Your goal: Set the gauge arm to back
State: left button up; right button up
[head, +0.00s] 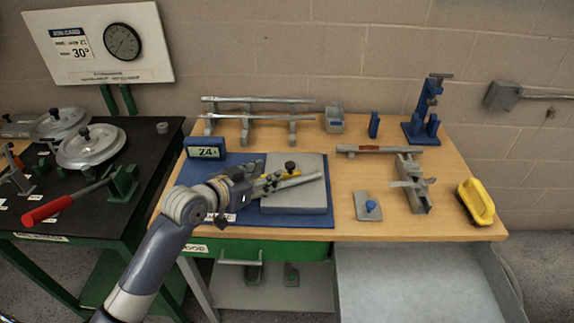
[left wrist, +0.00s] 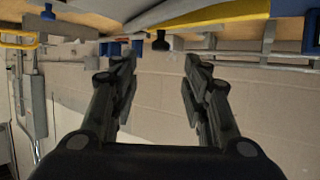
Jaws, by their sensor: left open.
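A grey block (head: 312,197) lies on a blue mat (head: 247,219) on the wooden bench. On it is what seems to be the gauge arm, a yellow and grey strip (head: 299,179) with a black knob (head: 290,167). The strip also shows at the top of the left wrist view (left wrist: 222,14), with the black knob (left wrist: 160,41) nearby. My left gripper (head: 268,182) is over the left part of the block and hides part of the strip. In the left wrist view its fingers (left wrist: 160,62) are apart and empty. My right gripper is out of view.
A small blue display (head: 206,148) stands behind my left gripper. A rack of rods (head: 257,115) stands at the back. A blue-knobbed plate (head: 368,207), a grey vise-like tool (head: 411,184) and a yellow-handled tool (head: 477,202) lie to the right. A black-topped table (head: 60,202) stands left.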

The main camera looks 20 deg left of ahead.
aim_at(289, 165)
pick_arm(q)
jog(key=p+x, duration=0.1)
jog(key=x, duration=0.9)
jog(key=shift+w+d+f, duration=0.1)
jog(key=shift+w, duration=0.25)
jog(key=shift+c, duration=0.6)
grip_shut()
